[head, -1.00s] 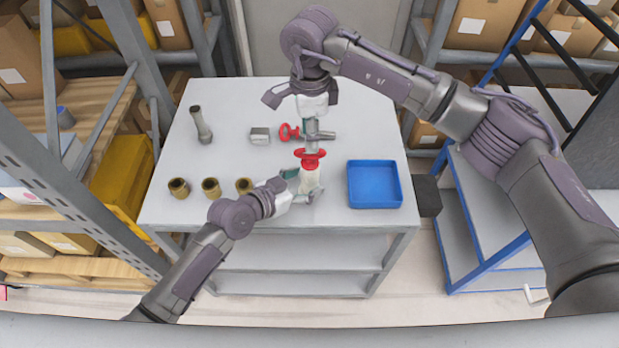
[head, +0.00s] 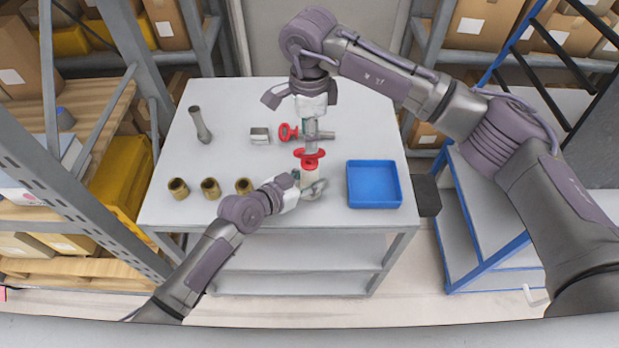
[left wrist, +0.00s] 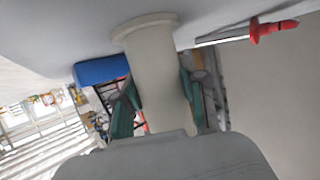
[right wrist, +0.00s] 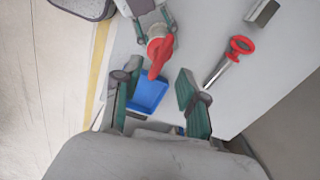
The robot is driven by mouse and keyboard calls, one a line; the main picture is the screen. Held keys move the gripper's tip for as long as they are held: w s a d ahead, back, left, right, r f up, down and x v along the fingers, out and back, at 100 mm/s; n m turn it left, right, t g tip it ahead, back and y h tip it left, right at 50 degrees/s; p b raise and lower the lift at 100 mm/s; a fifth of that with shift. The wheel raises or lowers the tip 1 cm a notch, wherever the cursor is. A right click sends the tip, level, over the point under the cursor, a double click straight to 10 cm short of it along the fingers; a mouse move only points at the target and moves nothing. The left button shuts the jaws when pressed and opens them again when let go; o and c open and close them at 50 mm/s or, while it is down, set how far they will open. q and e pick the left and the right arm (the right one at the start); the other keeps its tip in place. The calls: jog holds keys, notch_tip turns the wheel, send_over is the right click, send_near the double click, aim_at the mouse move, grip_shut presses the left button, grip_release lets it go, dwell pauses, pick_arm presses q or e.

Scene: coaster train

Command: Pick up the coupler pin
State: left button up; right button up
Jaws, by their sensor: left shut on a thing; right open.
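A piece with a red ring handle and a grey shaft, which looks like the coupler pin (head: 288,132), lies on the table (head: 240,100). It also shows in the right wrist view (right wrist: 238,46) and the left wrist view (left wrist: 262,30). My left gripper (head: 310,184) is shut on a cream cylinder (left wrist: 152,65), its fingers on both sides. A red part (head: 310,156) sits at the top of this cylinder. My right gripper (head: 302,98) is open and empty above the table, beside the pin's handle in the right wrist view.
A blue tray (head: 351,202) stands at the right. Several brass rings stand near the front left, one at the far left (head: 178,188). A grey pipe (head: 200,124) and a small metal block (head: 260,135) lie behind them. Shelves flank the table.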

jog(key=shift+o, duration=2.2)
jog(key=shift+s+a+f, duration=0.1)
jog(key=shift+a+f, duration=0.05)
jog(key=shift+a, duration=0.2)
jog(key=o, duration=0.7)
jog(key=s+a+n+y, duration=0.1)
jog(key=a, duration=0.1)
jog(key=s+a+f+y, duration=0.1)
jog(key=a+y, duration=0.1)
jog(key=a, duration=0.1)
jog(key=s+a+f+n+y, duration=0.1)
jog(key=s+a, duration=0.1)
jog(key=a, duration=0.1)
jog(key=shift+a+f+n+g+y, duration=0.2)
jog(key=shift+n+g+y, duration=0.1)
jog(key=shift+y, duration=0.1)
jog(key=s+a+r+t+y, duration=0.2)
jog(key=s+a+r+y, duration=0.6)
jog(key=a+r+y, duration=0.45)
jog(key=w+d+r+m+t+y, duration=0.2)
jog(key=w+d+r+m+t, duration=0.15)
jog(key=m+t, duration=0.55)
jog(key=m+t+h, duration=0.4)
jog(key=m+h, duration=0.9)
jog(key=h, duration=0.6)
send_near(310, 154)
jog(key=shift+x, duration=5.45)
